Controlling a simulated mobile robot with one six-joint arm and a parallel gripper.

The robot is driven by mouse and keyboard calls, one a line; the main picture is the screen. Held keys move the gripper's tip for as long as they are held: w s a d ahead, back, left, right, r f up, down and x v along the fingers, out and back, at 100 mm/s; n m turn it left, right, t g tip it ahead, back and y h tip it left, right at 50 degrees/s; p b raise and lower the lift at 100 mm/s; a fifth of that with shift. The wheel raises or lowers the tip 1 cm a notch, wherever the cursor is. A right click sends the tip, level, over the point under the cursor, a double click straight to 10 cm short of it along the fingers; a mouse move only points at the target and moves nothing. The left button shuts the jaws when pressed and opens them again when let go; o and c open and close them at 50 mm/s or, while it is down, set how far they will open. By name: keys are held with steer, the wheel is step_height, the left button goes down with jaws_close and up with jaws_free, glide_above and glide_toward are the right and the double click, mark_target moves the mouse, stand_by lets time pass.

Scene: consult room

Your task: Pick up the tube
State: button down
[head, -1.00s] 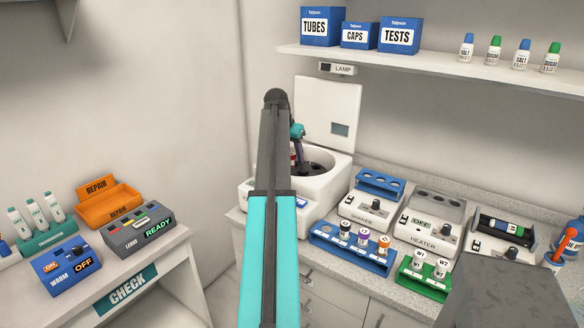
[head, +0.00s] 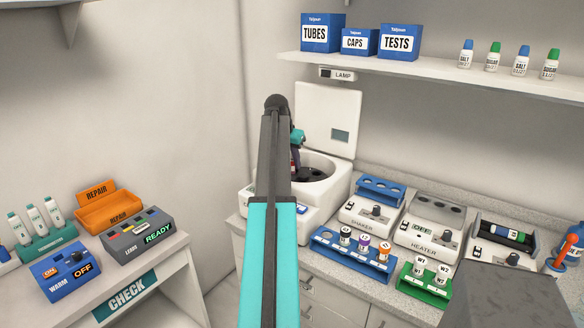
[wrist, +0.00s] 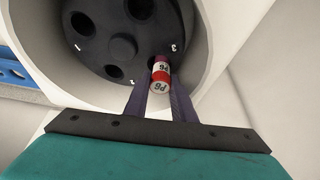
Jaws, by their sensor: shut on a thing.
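A tube (wrist: 160,76) with a red and white cap marked P6 is between my gripper's two dark fingers in the wrist view. My gripper (wrist: 162,100) is shut on it. The tube is at the hole near the mark 3 in the dark rotor (wrist: 95,35) of the open white centrifuge; I cannot tell how far it sits in the hole. In the head view my arm hides part of the centrifuge (head: 322,205), and the gripper (head: 296,160) shows only partly beside the arm, over the bowl.
The centrifuge lid (head: 327,110) stands open behind the bowl. To the right are a blue rack (head: 378,268) with several tubes, a shaker (head: 368,218), a heater (head: 425,240) and a green rack (head: 420,288). A shelf (head: 430,68) hangs above.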

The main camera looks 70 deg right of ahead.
steer(key=shift+r, duration=0.15)
step_height(320, 180, up, 10)
steer(key=shift+f+b, duration=0.15)
steer(key=shift+b, duration=0.8)
steer(key=shift+w, duration=0.1)
